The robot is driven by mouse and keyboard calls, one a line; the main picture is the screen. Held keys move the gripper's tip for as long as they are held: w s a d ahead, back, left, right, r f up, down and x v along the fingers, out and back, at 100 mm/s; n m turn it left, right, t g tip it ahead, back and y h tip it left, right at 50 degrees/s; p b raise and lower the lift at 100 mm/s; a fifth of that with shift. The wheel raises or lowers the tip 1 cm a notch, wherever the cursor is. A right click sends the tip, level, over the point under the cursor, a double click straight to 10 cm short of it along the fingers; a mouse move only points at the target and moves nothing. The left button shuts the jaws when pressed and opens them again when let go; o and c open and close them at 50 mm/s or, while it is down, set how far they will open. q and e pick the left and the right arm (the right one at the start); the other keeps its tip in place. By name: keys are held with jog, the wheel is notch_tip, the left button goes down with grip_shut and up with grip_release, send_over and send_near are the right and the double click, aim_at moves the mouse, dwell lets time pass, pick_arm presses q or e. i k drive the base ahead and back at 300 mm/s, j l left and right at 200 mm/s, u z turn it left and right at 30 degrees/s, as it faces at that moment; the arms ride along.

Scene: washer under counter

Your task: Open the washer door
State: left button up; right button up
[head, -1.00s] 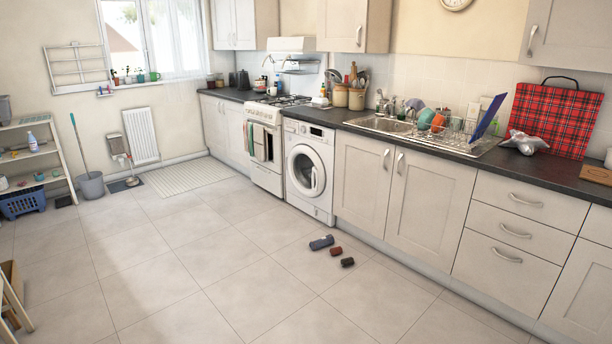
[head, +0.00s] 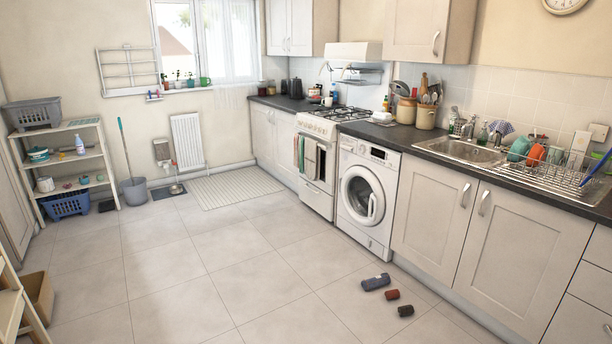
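The white washer (head: 364,196) stands under the dark counter, between the cooker and the cream cupboards. Its round door (head: 363,196) faces out into the room and looks shut. The door's light handle (head: 372,206) is on the right side of the door. Neither of my grippers shows in the head view, so nothing is seen touching the washer.
A dark grey roll (head: 376,282) and two smaller reddish and dark rolls (head: 392,295) lie on the floor in front of the washer. The white cooker (head: 318,165) adjoins it on the left. A shelf (head: 72,168) stands far left. The middle floor is clear.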

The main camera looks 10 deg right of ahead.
aim_at(375, 216)
jog(key=i, duration=2.85)
